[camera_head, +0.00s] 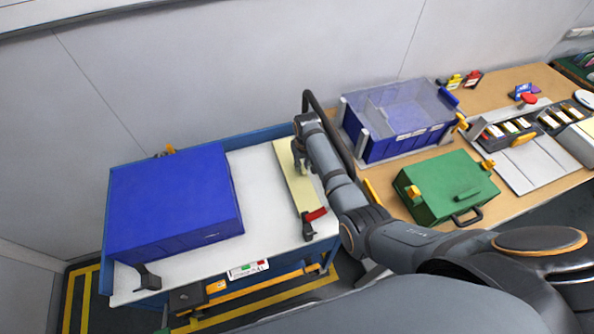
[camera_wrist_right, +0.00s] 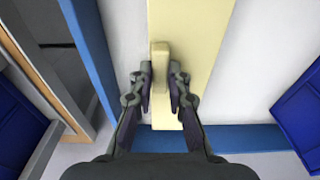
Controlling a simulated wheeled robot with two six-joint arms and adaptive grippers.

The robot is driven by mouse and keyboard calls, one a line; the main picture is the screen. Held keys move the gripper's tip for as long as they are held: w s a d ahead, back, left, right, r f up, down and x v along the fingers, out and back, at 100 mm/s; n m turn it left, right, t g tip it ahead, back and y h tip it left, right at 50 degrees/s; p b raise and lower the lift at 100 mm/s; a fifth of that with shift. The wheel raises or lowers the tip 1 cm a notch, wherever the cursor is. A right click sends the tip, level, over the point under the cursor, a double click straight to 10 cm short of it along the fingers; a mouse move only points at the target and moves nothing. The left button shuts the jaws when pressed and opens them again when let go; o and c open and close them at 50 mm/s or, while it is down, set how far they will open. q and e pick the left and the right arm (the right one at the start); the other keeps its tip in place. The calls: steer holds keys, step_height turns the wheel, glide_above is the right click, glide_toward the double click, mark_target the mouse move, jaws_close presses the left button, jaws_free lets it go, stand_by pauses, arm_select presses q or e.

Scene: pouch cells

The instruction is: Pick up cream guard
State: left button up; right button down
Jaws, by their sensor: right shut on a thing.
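The cream guard (camera_head: 290,172) is a long, flat cream panel lying on the white top of the blue cart, with a red piece near its front end. In the right wrist view the guard (camera_wrist_right: 208,40) runs up the picture, with a raised cream grip block (camera_wrist_right: 160,62) on it. My right gripper (camera_wrist_right: 160,78) has one finger on each side of this block and is shut on it. In the head view my right gripper (camera_head: 300,163) is at the guard's far half, partly hidden by my arm. My left gripper is not in view.
A large blue box (camera_head: 172,200) stands left of the guard on the cart (camera_head: 262,205). A dark curved rail (camera_head: 330,125) rises on the right. On the wooden table are a clear-lidded blue bin (camera_head: 385,148) and a green case (camera_head: 440,180). A grey wall is behind.

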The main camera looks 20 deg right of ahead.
step_height(320, 180, up, 18)
steer(key=b, duration=0.1)
steer(key=shift+b, duration=0.35)
